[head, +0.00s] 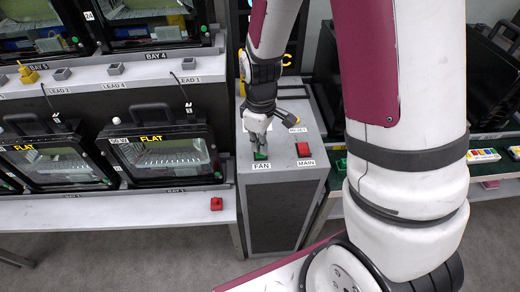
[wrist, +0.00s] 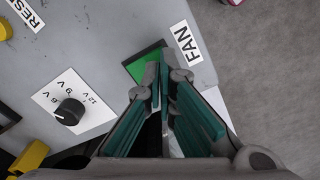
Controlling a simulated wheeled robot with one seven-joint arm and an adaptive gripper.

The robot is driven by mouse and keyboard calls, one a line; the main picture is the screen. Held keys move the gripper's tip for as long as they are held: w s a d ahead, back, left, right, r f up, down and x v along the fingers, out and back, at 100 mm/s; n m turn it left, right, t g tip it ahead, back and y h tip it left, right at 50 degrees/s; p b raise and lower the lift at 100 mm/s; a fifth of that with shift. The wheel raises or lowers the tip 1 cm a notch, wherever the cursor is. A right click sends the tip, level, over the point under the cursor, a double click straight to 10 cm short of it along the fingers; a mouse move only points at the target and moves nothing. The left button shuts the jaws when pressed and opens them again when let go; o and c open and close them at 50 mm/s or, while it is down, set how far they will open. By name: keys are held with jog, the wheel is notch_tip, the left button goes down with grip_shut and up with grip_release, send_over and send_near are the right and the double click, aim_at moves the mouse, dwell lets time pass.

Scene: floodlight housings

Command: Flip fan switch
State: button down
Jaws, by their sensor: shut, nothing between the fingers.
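The fan switch (head: 260,156) is a green rocker on top of the grey cabinet, just above the FAN label (head: 262,165). In the wrist view the green switch (wrist: 143,64) lies beside the FAN label (wrist: 187,43). My gripper (head: 258,151) points down over the switch with its fingers together and nothing between them. In the wrist view my gripper's fingertips (wrist: 160,72) overlap the switch's edge and hide part of it. I cannot tell whether they touch it or which way the rocker is tilted.
A red MAIN switch (head: 303,149) sits to the right on the same cabinet (head: 285,185). A voltage knob (wrist: 69,112) shows in the wrist view. Floodlight housings (head: 165,152) stand on the left bench, with a red block (head: 216,203) near its edge.

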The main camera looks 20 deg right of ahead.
jog(key=shift+f+b, duration=0.45)
jog(key=shift+f, duration=0.35)
dwell(0.4)
jog(key=shift+r, duration=0.15)
jog(key=shift+r+p, duration=2.25)
jog(key=shift+r, duration=1.15)
jog(key=s+r+m+t, duration=0.15)
jog(key=s+r, duration=0.25)
jog(key=r, duration=0.4)
jog(key=s+r+m+t, duration=0.1)
jog(key=s+r+m, duration=0.2)
jog(key=r, duration=0.6)
jog(key=s+r+m+t, duration=0.2)
jog(key=s+r+m, duration=0.2)
jog(key=s+r, duration=0.3)
jog(key=s, duration=0.5)
jog(key=shift+s, duration=0.25)
